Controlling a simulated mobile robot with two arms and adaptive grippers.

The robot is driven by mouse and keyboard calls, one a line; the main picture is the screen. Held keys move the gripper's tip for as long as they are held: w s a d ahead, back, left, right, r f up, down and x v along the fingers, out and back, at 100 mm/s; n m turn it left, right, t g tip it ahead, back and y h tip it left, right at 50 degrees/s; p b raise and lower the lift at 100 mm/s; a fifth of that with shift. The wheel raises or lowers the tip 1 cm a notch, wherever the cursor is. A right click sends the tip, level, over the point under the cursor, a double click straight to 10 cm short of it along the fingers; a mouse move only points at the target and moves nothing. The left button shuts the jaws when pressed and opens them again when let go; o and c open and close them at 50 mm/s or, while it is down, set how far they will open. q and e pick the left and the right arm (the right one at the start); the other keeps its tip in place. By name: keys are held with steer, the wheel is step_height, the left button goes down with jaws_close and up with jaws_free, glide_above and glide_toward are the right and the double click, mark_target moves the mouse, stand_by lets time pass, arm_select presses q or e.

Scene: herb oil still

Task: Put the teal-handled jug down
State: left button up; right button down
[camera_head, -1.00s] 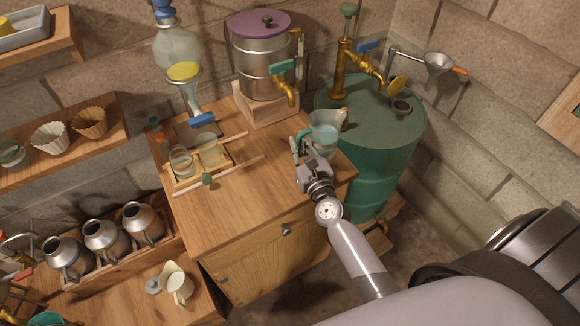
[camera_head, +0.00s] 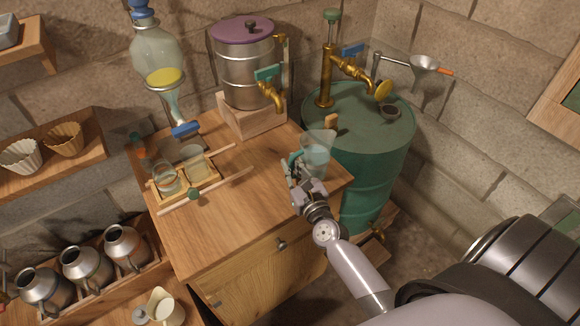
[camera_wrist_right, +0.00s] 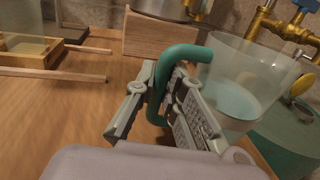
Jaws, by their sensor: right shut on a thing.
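The teal-handled jug (camera_head: 316,152) is clear, with pale bluish liquid in it, and looks roughly upright near the right edge of the wooden counter top (camera_head: 240,218). My right gripper (camera_head: 294,168) is shut on its teal handle, to the left of the jug body. In the right wrist view the handle (camera_wrist_right: 187,52) passes between the fingers (camera_wrist_right: 166,103), and the jug body (camera_wrist_right: 245,82) stands to their right. The jug's base is hidden behind the gripper there, so I cannot tell whether it touches the counter. My left gripper is not in view.
A green drum (camera_head: 365,150) with a brass pump (camera_head: 328,75) stands close to the right. A steel urn (camera_head: 248,68) on a wooden block (camera_head: 250,117) is behind. A wooden rack (camera_head: 183,178) with glass vessels is left. The counter's front middle is clear.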

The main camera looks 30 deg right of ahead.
steer(key=c, duration=1.7)
jaws_free()
steer(key=shift+w+a+f, duration=0.1)
steer(key=shift+a, duration=0.05)
steer(key=shift+s+a+r+b, duration=0.1)
steer(key=shift+s+a+b, duration=0.25)
steer(key=shift+s, duration=1.65)
steer(key=shift+s+a+r+b, duration=0.1)
steer(key=shift+s+b, duration=0.4)
steer(key=shift+s, duration=1.5)
steer(key=shift+s+a+b, duration=0.25)
steer(key=shift+s+b, duration=0.15)
steer(key=shift+s, duration=1.6)
